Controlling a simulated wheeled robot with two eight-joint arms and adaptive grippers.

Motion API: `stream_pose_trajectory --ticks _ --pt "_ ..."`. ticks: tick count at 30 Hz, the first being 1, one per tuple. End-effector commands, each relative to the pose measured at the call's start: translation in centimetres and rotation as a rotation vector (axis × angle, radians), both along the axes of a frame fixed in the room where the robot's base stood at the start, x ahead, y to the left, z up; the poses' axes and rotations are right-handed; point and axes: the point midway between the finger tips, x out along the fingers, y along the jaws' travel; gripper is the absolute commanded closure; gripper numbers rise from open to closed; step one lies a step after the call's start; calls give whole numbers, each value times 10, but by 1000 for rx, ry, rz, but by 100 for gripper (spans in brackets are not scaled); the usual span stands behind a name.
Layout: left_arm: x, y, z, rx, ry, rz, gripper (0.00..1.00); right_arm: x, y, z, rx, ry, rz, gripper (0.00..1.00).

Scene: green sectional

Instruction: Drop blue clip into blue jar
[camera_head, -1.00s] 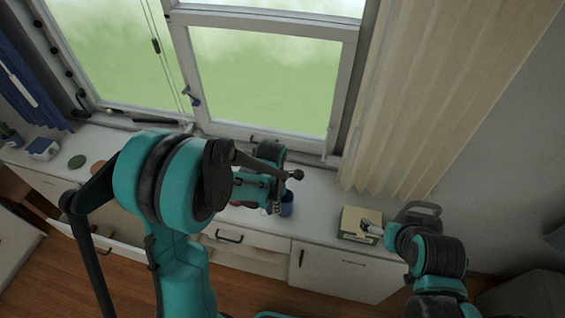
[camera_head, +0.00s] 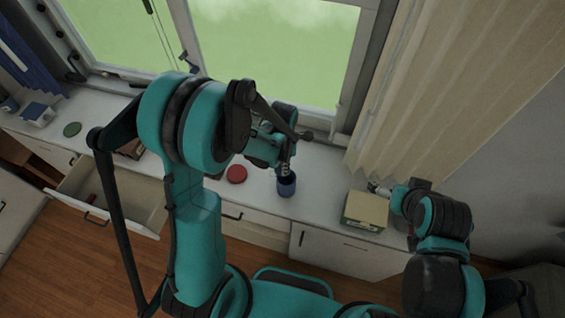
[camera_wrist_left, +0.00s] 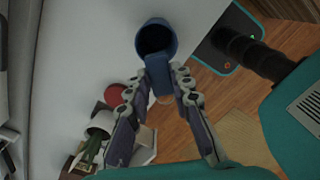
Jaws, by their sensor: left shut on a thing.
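The blue jar (camera_head: 286,188) stands upright on the white counter below the window. In the left wrist view I look into its dark round opening (camera_wrist_left: 155,37). My left gripper (camera_head: 285,168) is just above the jar, pointing down. It is shut on the blue clip (camera_wrist_left: 158,76), which shows between the fingertips with its far end at the jar's near rim. I cannot tell whether the clip's tip is inside the opening. My right gripper (camera_head: 376,187) is at the box on the right, too small to tell open or shut.
A red round lid (camera_head: 237,174) lies left of the jar. A cream and green box (camera_head: 366,211) sits to the right. A drawer (camera_head: 140,215) stands open at the left. A green disc (camera_head: 72,129) lies on the far left counter.

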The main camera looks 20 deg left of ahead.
Motion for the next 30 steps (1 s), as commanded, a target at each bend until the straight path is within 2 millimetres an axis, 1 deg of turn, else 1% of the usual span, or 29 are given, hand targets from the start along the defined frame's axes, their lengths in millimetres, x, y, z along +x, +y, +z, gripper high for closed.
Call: stream_pose_trajectory --ticks 1,4,12,13,14,15,16,25,28,30 --pt "0 0 -9 0 0 0 91 0 0 -7 0 0 0 7" --pt "0 0 -15 0 0 0 91 0 0 -10 0 0 0 7" --pt "0 0 -15 0 0 0 91 0 0 -10 0 0 0 7" --pt "0 0 -15 0 0 0 76 0 0 -10 0 0 0 7" --pt "0 0 -15 0 0 0 68 0 0 -10 0 0 0 7" --pt "0 0 -15 0 0 0 58 0 0 -10 0 0 0 7" --pt "0 0 -15 0 0 0 54 0 0 -10 0 0 0 7" --pt "0 0 -14 0 0 0 54 0 0 -10 0 0 0 7" --pt "0 0 -7 0 0 0 54 0 0 -10 0 0 0 7" --pt "0 0 2 0 0 0 54 0 0 -10 0 0 0 7"
